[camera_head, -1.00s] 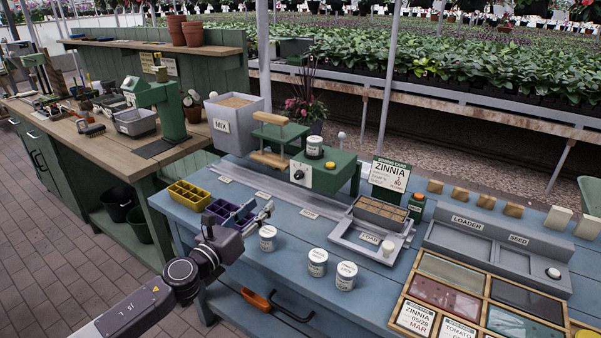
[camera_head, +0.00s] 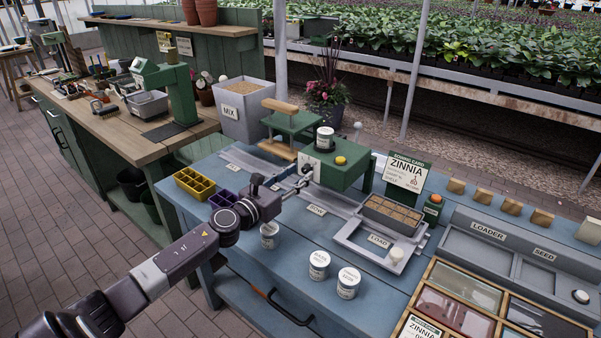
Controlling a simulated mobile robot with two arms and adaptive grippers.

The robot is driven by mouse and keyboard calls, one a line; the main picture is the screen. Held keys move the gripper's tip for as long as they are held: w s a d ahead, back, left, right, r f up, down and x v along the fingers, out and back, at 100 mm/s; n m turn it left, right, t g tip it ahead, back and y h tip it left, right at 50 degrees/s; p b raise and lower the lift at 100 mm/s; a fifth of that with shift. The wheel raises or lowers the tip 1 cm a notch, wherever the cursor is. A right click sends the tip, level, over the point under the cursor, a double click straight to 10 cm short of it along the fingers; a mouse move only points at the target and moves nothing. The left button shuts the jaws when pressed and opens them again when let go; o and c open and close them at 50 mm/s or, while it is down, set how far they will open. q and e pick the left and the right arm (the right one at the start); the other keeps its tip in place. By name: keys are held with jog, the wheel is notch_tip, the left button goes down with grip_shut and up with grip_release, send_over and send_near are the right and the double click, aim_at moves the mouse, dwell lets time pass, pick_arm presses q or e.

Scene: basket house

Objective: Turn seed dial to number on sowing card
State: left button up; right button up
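My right gripper is out of view.
White cans (camera_head: 319,265) stand near the front edge, one close under my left arm. Yellow (camera_head: 194,184) and purple (camera_head: 222,197) cell trays lie left. A grey MIX bin (camera_head: 242,112) stands behind.

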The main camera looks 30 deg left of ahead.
pick_arm(q)
jog(key=shift+w+d, duration=0.1)
jog(key=shift+w, duration=0.6)
jog(key=shift+c, duration=1.1)
grip_shut()
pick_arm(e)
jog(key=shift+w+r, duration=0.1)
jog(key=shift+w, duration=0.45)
